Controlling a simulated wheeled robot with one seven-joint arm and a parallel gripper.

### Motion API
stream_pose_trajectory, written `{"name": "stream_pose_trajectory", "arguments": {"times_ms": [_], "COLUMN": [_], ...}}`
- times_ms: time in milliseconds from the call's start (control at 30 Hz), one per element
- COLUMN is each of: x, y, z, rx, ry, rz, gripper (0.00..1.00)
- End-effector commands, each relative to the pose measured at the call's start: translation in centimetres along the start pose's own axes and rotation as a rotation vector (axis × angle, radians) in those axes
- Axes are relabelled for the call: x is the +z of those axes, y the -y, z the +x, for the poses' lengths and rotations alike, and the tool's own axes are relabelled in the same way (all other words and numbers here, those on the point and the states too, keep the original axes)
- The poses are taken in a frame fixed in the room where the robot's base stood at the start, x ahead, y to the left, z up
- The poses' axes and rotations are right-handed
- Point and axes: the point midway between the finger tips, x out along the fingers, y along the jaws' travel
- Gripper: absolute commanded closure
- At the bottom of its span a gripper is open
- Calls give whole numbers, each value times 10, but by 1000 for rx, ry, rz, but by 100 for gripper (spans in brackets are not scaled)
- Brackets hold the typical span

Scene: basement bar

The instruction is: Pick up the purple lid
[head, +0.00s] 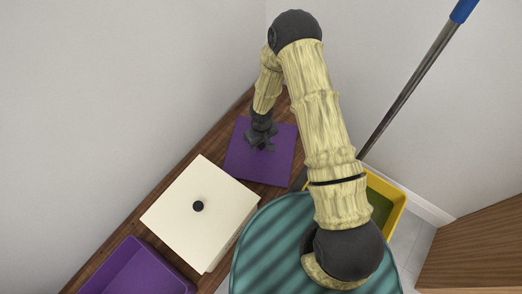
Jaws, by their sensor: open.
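The purple lid (273,167) is a flat square that lies on the wooden surface near the wall, in the upper middle of the head view. My gripper (262,146) is over the lid's upper left part, pointing down. It is open, and nothing shows between its fingers. The fingers and my wrist cover part of the lid, including its middle area. I cannot tell whether the fingertips touch the lid.
A cream box (188,222) with a black knob (198,206) stands beside the lid, lower left. A purple open container (130,275) is at the bottom left. A yellow bucket (398,203) and a mop handle (408,85) are at right. Walls border the narrow wooden surface (222,123).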

Motion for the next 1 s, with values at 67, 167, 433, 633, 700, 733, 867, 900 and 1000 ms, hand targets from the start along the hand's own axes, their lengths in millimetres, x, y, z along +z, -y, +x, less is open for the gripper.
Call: {"name": "stream_pose_trajectory", "arguments": {"times_ms": [67,167,433,633,700,733,867,900,1000], "x": [0,0,0,0,0,0,0,0,0], "y": [0,0,0,0,0,0,0,0,0], "z": [4,3,3,3,3,3,2,2,2], "rx": [0,0,0,0,0,0,0,0,0], "ry": [0,0,0,0,0,0,0,0,0], "rz": [-1,-1,-1,-1,-1,-1,-1,-1,-1], "gripper": [48,48,48,62,76,82,98,99,99]}}
